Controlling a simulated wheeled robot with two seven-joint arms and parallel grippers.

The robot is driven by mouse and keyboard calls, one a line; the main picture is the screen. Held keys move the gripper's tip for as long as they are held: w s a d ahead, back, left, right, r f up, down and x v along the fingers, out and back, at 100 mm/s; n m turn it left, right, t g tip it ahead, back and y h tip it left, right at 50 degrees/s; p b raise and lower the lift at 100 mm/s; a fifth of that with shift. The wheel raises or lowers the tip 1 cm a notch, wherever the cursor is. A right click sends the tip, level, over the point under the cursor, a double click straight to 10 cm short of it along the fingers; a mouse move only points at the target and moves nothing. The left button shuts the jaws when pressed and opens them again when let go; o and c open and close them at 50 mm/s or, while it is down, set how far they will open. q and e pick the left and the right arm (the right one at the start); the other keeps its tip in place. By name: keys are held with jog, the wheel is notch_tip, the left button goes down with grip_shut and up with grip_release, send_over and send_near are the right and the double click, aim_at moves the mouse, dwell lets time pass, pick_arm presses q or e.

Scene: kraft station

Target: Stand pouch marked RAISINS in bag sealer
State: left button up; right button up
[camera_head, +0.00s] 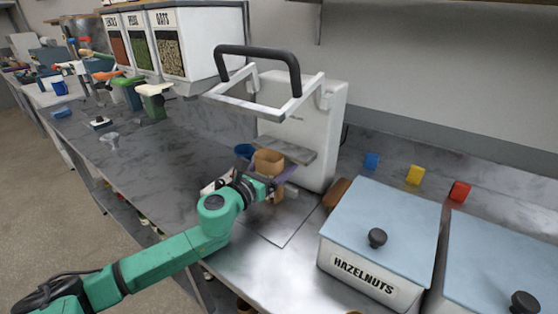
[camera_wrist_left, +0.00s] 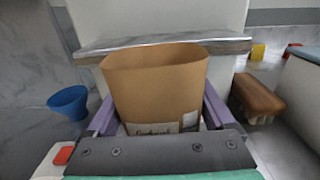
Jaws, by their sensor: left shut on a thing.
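A brown pouch (camera_head: 268,161) with an open top stands upright between the purple fingers of my left gripper (camera_head: 277,182). In the left wrist view the pouch (camera_wrist_left: 155,85) fills the middle, and the gripper's base hides most of the label low on its front, so I cannot read the name. The left gripper is shut on it. The white bag sealer (camera_head: 328,130) stands directly behind, with its black-handled frame (camera_head: 258,52) raised. The pouch is at the front of the sealer's grey ledge (camera_head: 288,150); I cannot tell whether they touch. My right gripper is not in view.
A blue cup (camera_head: 243,151) is left of the pouch. A brown object (camera_wrist_left: 257,96) lies to its right. A HAZELNUTS bin (camera_head: 380,230) with a blue lid stands at the right. Blue, yellow and red blocks (camera_head: 414,175) sit behind it.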

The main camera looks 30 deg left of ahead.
pick_arm(q)
jog(key=shift+s+d, duration=0.15)
jog(key=shift+s, duration=0.55)
jog(key=o, duration=1.5)
jog(key=shift+w+f, duration=0.1)
jog(key=shift+w, duration=0.15)
jog(key=shift+s+r, duration=0.15)
jog(key=shift+r, duration=0.15)
jog(key=shift+s+f, duration=0.25)
jog(key=shift+s, duration=0.45)
jog(key=s, duration=0.3)
jog(key=s+a, duration=0.1)
jog(key=s, duration=0.6)
jog(key=shift+s+a+r+b, duration=0.2)
jog(key=shift+a+r+b, duration=0.05)
jog(key=shift+a+b, duration=0.15)
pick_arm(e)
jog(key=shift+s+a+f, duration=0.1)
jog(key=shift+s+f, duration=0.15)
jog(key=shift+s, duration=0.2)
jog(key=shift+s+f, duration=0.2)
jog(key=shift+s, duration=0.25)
